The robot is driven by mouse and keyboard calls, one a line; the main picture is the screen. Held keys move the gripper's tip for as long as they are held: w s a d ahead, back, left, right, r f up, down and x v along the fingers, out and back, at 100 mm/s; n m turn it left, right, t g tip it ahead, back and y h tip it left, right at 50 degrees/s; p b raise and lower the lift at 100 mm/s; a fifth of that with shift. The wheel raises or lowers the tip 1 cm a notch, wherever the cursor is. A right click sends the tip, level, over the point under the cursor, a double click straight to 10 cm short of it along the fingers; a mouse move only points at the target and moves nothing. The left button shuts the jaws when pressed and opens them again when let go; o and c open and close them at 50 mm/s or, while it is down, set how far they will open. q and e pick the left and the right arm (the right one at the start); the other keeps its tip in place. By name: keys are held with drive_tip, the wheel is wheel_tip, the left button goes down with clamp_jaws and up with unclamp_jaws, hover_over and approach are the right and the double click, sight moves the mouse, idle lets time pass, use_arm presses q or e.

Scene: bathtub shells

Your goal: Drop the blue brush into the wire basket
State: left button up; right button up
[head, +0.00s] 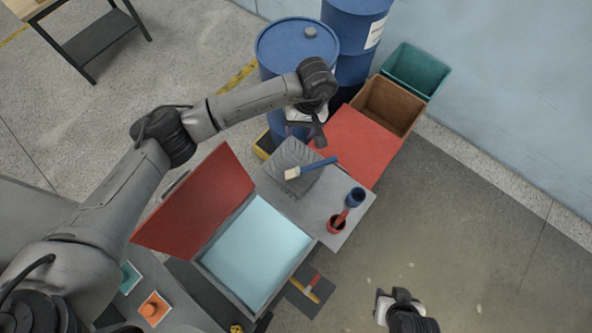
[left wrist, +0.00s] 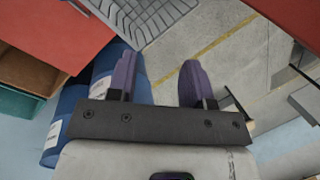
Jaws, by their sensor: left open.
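The blue brush (head: 318,165), with a blue handle and pale bristles, lies across a dark grey ribbed or gridded piece (head: 288,154) on a grey surface in the head view. The gridded piece also shows at the top of the left wrist view (left wrist: 140,14). I cannot tell for sure whether it is the wire basket. My left gripper (head: 318,138) is just above and behind the brush, apart from it. Its purple fingers (left wrist: 157,82) are spread with nothing between them. My right gripper (head: 386,306) is low in the head view, its fingers unclear.
An open red-lidded box (head: 201,262) with a pale blue inside lies in front. Blue drums (head: 290,40), a brown bin (head: 390,103) and a green bin (head: 416,70) stand behind. Floor at right is clear.

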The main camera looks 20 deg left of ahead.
use_arm(q)
drive_tip(key=v, duration=0.9)
drive_tip(key=shift+b, duration=0.45)
drive_tip(key=shift+d, duration=0.1)
